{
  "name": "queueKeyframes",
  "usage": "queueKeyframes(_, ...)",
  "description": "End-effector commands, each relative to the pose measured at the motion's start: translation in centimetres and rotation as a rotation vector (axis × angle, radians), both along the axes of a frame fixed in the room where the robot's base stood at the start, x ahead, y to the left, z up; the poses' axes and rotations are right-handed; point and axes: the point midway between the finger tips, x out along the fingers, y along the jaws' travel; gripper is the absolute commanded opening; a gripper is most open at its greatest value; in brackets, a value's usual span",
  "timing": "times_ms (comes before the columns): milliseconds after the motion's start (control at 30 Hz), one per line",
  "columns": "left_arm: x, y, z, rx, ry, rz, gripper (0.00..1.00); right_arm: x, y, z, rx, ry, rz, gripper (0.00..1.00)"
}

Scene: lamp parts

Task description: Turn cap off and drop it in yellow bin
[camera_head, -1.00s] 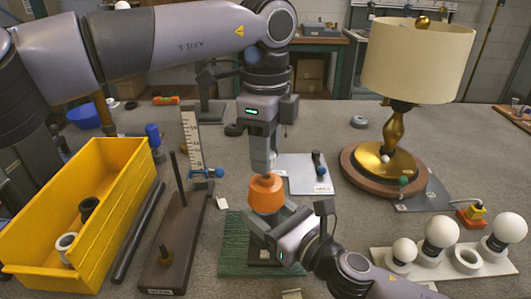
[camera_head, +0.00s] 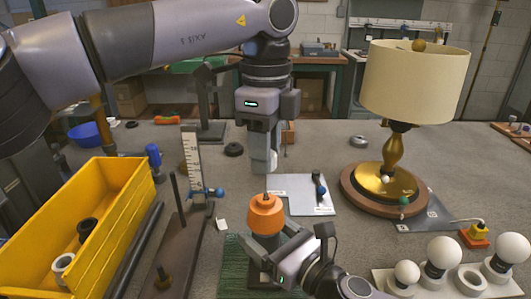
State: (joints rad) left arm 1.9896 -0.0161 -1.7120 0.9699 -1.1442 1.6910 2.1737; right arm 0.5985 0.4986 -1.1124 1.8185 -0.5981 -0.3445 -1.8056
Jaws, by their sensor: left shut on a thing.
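The yellow bin (camera_head: 118,205) stands at the left. A dark ring (camera_head: 88,230) and a pale ring (camera_head: 63,265) lie in it. An orange part (camera_head: 267,218) with a small tip on top stands upright over the green mat (camera_head: 232,272). My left gripper (camera_head: 263,163) points down above the orange part, apart from it, shut on a small pale piece, apparently the cap (camera_head: 273,161), mostly hidden by its fingers. My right gripper (camera_head: 270,250) is low at the orange part's lower end. Its fingertips are partly hidden, so I cannot tell its opening.
An upright ruler (camera_head: 191,165) and dark stand (camera_head: 172,255) are between bin and mat. A dark bar (camera_head: 135,250) lies beside the bin. A lamp (camera_head: 413,85) stands at the right. White bulbs (camera_head: 443,255) stand front right. A pale plate (camera_head: 300,195) lies behind the orange part.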

Motion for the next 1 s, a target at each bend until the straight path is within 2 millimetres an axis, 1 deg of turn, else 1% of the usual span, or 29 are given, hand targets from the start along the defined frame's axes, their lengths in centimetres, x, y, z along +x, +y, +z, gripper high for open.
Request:
queueKeyframes(333,0.0,0.0,0.0,0.000,0.000,0.001,0.00,0.0,-0.1,0.0,0.001,-0.001,0.000,0.91)
queueKeyframes(467,0.0,0.0,-0.1,0.000,0.000,0.001,0.00,-0.6,-0.6,0.0,0.001,0.001,0.000,0.91)
queueKeyframes(567,0.0,0.0,-0.1,0.000,0.000,0.001,0.00,-1.5,-1.5,0.0,0.000,0.001,0.000,0.91)
queueKeyframes(800,0.0,0.0,-0.6,0.000,0.000,0.001,0.00,-5.0,-4.7,-0.2,-0.001,0.001,-0.001,0.91)
queueKeyframes(1000,0.0,0.0,-1.1,0.000,0.000,0.001,0.00,-7.4,-6.9,-0.2,-0.002,0.002,-0.001,0.91)
